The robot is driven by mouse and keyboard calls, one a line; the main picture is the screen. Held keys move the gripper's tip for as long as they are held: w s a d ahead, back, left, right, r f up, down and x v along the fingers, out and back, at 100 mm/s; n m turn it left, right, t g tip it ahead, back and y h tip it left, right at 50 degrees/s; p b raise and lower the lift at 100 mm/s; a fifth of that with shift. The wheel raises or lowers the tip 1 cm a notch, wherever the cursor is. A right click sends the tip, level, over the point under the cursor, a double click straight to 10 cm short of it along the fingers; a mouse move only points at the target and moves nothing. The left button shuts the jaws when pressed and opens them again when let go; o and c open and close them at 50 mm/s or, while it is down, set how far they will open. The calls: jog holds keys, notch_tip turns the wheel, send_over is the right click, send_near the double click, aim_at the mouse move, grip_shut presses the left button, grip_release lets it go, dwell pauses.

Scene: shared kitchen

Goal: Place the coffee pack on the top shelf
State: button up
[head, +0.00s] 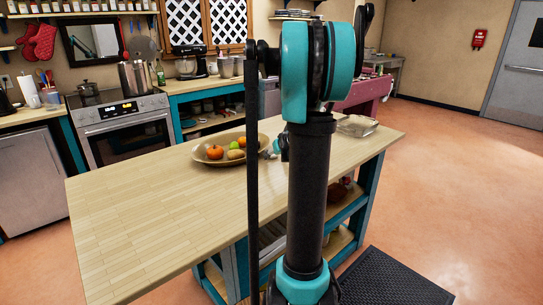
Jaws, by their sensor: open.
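I cannot make out the coffee pack in the head view. Two high wall shelves show: one at the upper left (100,13) holds a row of small jars, and a short one (296,18) is right of the lattice windows. I cannot tell which is the top shelf of the task. My arm stands upright in front of the island and hides part of it. Small grey and teal parts show just behind my arm, beside the bowl; I cannot tell whether they belong to my gripper. Its jaws are not clearly visible.
The wooden island (135,215) fills the middle, its left part bare. A fruit bowl (204,158) and a pale, flat item (357,126) lie on it. A stove (125,128) and back counter (208,85) stand behind. A dark mat (395,283) lies at the right; open floor extends beyond.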

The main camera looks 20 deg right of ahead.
jog(key=w, duration=0.4)
jog(key=shift+w+f, duration=0.1)
jog(key=shift+w+d+f, duration=0.1)
jog(key=shift+w+f, duration=0.15)
jog(key=shift+f, duration=0.05)
jog(key=shift+c, duration=0.5)
jog(key=c, duration=0.7)
jog(key=shift+s+r, duration=0.1)
jog(key=shift+s, duration=0.35)
jog(key=s, duration=1.4)
jog(key=s+a, duration=0.1)
jog(key=s, duration=1.4)
jog(key=s+a, duration=0.1)
jog(key=s, duration=1.4)
